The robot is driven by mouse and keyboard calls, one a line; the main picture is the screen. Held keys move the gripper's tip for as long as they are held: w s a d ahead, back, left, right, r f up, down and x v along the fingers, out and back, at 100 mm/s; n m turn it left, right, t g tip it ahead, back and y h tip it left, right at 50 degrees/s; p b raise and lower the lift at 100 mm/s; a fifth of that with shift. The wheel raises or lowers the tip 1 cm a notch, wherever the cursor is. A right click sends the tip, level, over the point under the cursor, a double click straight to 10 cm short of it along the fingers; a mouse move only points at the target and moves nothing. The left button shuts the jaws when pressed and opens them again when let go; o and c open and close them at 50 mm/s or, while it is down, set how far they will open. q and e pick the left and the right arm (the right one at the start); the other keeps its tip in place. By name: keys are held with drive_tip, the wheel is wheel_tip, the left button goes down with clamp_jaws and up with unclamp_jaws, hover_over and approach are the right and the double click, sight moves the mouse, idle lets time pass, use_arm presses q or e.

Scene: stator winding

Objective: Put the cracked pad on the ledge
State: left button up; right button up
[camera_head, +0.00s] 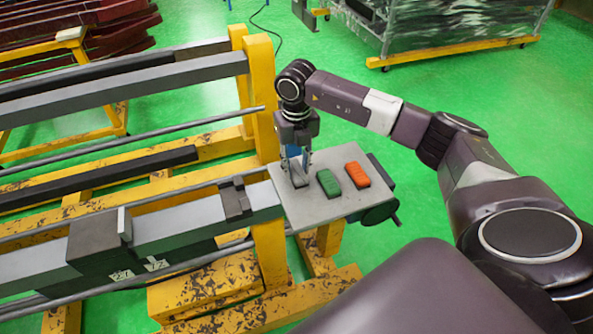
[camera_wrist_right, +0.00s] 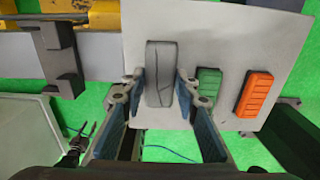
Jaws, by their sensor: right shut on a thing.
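The cracked pad is a grey block with thin dark crack lines, seen in the right wrist view (camera_wrist_right: 159,92). In the head view the grey pad (camera_head: 300,181) is at the left part of a light grey plate (camera_head: 325,207). My right gripper (camera_head: 296,165) points down over the plate with its fingers on either side of the pad, shut on it. I cannot tell whether the pad touches the plate or is just above it. No surface is clearly marked as the ledge. My left gripper is not in view.
A green pad (camera_head: 328,182) and an orange pad (camera_head: 357,174) lie to the right of the grey one on the plate. A yellow frame (camera_head: 262,100) with grey beams (camera_head: 150,78) stands to the left. Green floor is clear beyond the plate.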

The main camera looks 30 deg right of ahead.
sight(296, 169)
wheel_tip(296, 169, down, 3)
drive_tip(key=shift+r+p, duration=0.1)
drive_tip(key=shift+p, duration=0.2)
drive_tip(key=shift+f, duration=0.25)
drive_tip(key=o, duration=1.1)
drive_tip(key=shift+o, duration=0.2)
drive_tip(key=shift+r, duration=0.15)
